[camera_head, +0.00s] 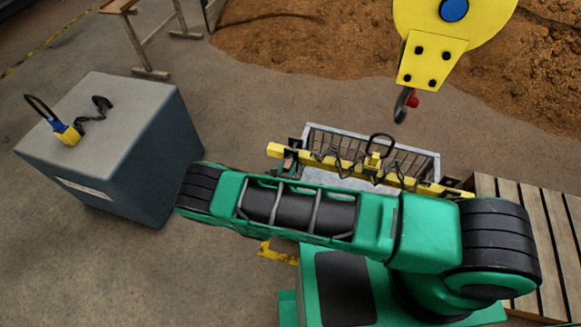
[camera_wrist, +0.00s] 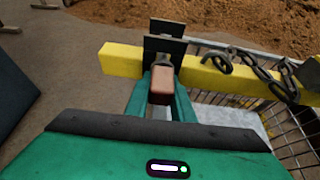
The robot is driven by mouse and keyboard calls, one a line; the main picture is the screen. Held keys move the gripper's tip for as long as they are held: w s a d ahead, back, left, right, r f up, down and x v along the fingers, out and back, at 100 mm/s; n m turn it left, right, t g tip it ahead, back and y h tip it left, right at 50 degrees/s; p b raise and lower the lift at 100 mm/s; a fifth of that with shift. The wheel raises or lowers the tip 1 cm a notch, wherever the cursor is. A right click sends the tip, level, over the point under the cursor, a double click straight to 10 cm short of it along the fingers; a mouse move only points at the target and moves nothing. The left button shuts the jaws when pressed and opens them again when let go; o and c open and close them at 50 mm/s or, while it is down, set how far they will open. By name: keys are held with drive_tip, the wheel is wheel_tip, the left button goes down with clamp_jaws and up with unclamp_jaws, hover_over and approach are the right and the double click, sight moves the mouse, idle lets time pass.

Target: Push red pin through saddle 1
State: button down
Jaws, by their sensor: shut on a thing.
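My gripper (camera_wrist: 161,98) is shut on the red pin (camera_wrist: 161,84), whose blunt reddish-brown end shows between the two green fingers in the wrist view. The pin is in front of a dark upright bracket (camera_wrist: 166,29), a saddle at the left end of the yellow beam (camera_wrist: 122,60). The pin's far end is hidden, so I cannot tell how far it is in the saddle. In the head view, the beam (camera_head: 343,163) lies across the metal basket, with the left saddle (camera_head: 291,147) near its end.
A wire-sided basket (camera_head: 420,160) stands under the beam, with a black chain and shackle (camera_head: 379,146) on top. A yellow crane hook block (camera_head: 432,60) hangs above. A grey block (camera_head: 125,135) stands left, a wooden pallet (camera_head: 520,200) right. Floor between block and basket is clear.

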drive_tip(key=shift+w+d+r, duration=0.2)
drive_tip(key=shift+d, duration=0.45)
drive_tip(key=c, duration=1.5)
unclamp_jaws()
drive_tip(key=shift+o, duration=0.2)
drive_tip(key=shift+s+a, duration=0.1)
drive_tip(key=shift+s, duration=0.05)
drive_tip(key=v, duration=1)
drive_tip(key=shift+a+f, duration=0.15)
drive_tip(key=shift+a, duration=0.25)
drive_tip(key=shift+s+a, duration=0.1)
drive_tip(key=shift+s, duration=0.25)
